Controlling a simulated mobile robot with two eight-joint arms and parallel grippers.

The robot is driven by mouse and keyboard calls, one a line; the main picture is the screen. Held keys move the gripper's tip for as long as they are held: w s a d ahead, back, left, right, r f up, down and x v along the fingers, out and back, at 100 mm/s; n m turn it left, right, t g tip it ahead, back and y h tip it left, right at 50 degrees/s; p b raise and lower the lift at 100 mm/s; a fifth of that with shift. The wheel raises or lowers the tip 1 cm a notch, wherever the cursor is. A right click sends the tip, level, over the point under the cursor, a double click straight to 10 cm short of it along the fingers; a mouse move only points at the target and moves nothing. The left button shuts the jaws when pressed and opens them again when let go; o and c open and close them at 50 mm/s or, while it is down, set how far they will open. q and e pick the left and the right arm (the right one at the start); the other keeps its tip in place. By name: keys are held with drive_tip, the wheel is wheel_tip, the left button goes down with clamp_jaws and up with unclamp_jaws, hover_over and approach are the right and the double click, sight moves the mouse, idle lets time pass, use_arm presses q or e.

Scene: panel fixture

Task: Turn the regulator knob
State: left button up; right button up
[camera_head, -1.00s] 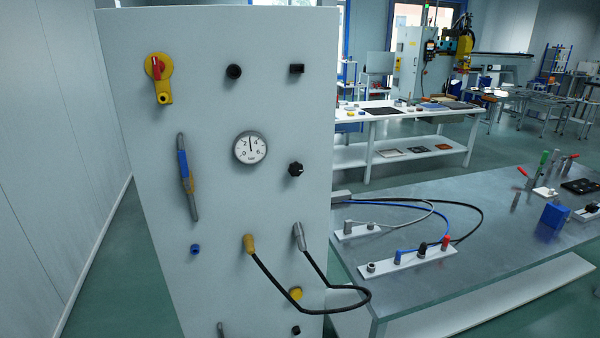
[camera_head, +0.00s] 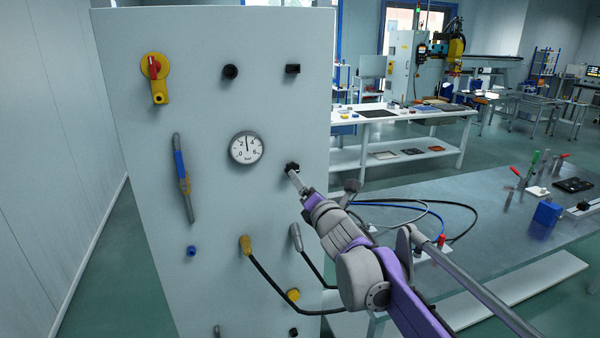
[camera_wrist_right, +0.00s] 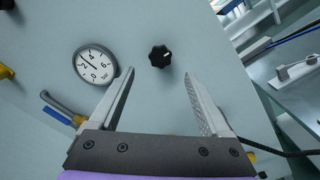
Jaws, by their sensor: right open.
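The regulator knob (camera_head: 292,167) is a small black lobed knob on the grey panel (camera_head: 215,215), right of and below the round pressure gauge (camera_head: 246,148). In the right wrist view the knob (camera_wrist_right: 160,56) lies ahead, beyond the fingertips and between their lines. A white mark shows on its face. My right gripper (camera_head: 294,178) reaches toward the knob from the lower right and partly overlaps it in the head view. In the wrist view my right gripper (camera_wrist_right: 162,78) is open and empty, its fingers apart from the knob. My left gripper is not in view.
A yellow-and-red rotary switch (camera_head: 155,70) and a blue-and-grey handle (camera_head: 182,175) are on the panel's left. Black cable (camera_head: 275,285) loops from the panel's lower part. A grey worktable (camera_head: 470,205) with cables and a blue block (camera_head: 546,213) stands to the right.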

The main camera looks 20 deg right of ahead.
drive_tip(key=w, duration=0.8)
drive_tip(key=shift+w+a+p, duration=0.15)
drive_tip(key=shift+w+p, duration=0.1)
drive_tip(key=shift+p, duration=0.2)
clamp_jaws()
